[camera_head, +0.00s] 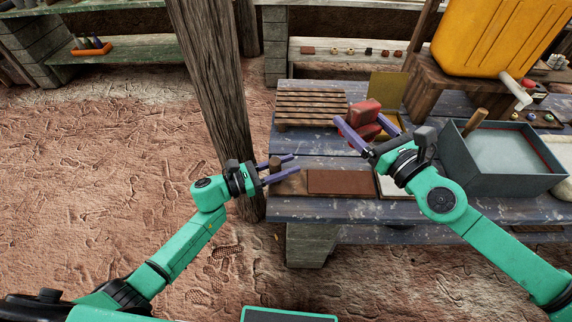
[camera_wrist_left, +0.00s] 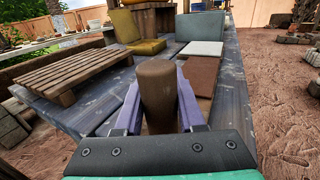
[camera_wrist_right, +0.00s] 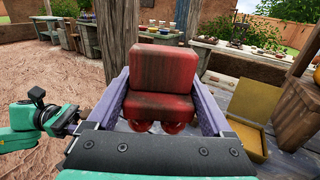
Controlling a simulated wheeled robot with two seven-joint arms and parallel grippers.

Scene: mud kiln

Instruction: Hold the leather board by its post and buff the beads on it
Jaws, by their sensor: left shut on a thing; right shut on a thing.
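The brown leather board (camera_head: 343,182) lies flat at the table's front edge. Its upright, round-topped wooden post (camera_head: 275,164) stands at the left end. My left gripper (camera_head: 284,167) is shut around the post, which fills the middle of the left wrist view (camera_wrist_left: 157,95). My right gripper (camera_head: 361,121) is shut on a red, step-shaped block (camera_head: 366,112), behind the board in the head view. In the right wrist view, the block (camera_wrist_right: 164,80) sits between the fingers, with rounded red shapes below; I cannot tell what they are. I make out no beads on the board.
A slatted wooden rack (camera_head: 310,105) lies behind the board. An open yellow case (camera_head: 387,88) stands behind the red block. A pale slab (camera_head: 391,187) adjoins the board's right end. A grey-blue bin (camera_head: 503,185) stands right; a tree-trunk pillar (camera_head: 213,80) rises left of the table.

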